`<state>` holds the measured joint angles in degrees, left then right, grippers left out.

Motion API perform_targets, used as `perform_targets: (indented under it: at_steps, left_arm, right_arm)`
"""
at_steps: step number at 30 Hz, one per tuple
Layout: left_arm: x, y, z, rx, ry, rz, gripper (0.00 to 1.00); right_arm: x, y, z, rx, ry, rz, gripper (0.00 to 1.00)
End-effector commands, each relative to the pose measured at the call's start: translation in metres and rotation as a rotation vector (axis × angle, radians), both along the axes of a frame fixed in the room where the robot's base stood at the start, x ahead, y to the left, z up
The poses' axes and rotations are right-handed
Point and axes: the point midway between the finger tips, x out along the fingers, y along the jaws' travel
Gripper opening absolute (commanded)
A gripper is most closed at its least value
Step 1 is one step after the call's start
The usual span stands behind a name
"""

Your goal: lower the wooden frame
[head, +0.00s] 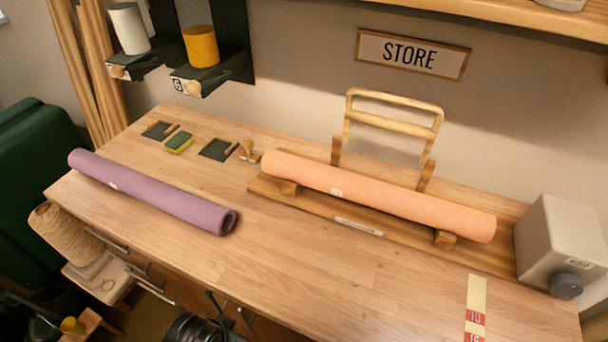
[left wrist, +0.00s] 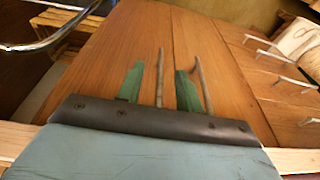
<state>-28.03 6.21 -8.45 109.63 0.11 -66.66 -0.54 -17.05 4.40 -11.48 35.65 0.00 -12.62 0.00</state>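The wooden frame (head: 395,126) is a pale rounded loop with a crossbar. It stands raised behind a peach roll (head: 380,195), between two short wooden posts at the back of a wooden base (head: 315,208). The roll lies across the base's cradle blocks. My right gripper is out of view.
A purple roll (head: 150,190) lies on the left of the table (head: 290,270). A grey box with a knob (head: 560,240) stands at the right end. Small dark trays (head: 218,149) sit at the back left. Drawer handles (left wrist: 262,45) stick out in the left wrist view.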

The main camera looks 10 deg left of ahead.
Motion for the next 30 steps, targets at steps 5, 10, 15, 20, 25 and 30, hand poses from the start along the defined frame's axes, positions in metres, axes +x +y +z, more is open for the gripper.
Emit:
perform_targets:
  at_steps: [5, 10, 15, 20, 25, 30]
  left_arm:
    - [0.005, 0.0, 0.06, -0.002, -0.025, 0.001, 0.36]
    - [0.016, -0.005, 0.114, -0.007, -0.072, -0.034, 0.36]
    - [0.07, -0.032, 0.15, -0.005, -0.23, -0.245, 0.36]
    - [0.121, -0.06, 0.17, 0.021, -0.384, -0.445, 0.36]
    - [0.184, -0.096, 0.208, 0.095, -0.597, -0.695, 0.36]
    - [0.259, -0.144, 0.276, 0.279, -0.899, -1.021, 0.36]
  right_arm:
    - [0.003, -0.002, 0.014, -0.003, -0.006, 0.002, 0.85]
    - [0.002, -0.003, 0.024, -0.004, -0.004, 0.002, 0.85]
    - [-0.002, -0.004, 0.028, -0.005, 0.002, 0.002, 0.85]
    - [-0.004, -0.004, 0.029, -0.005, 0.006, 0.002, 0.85]
    - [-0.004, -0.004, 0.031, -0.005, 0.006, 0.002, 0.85]
    - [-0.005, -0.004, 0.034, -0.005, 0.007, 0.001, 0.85]
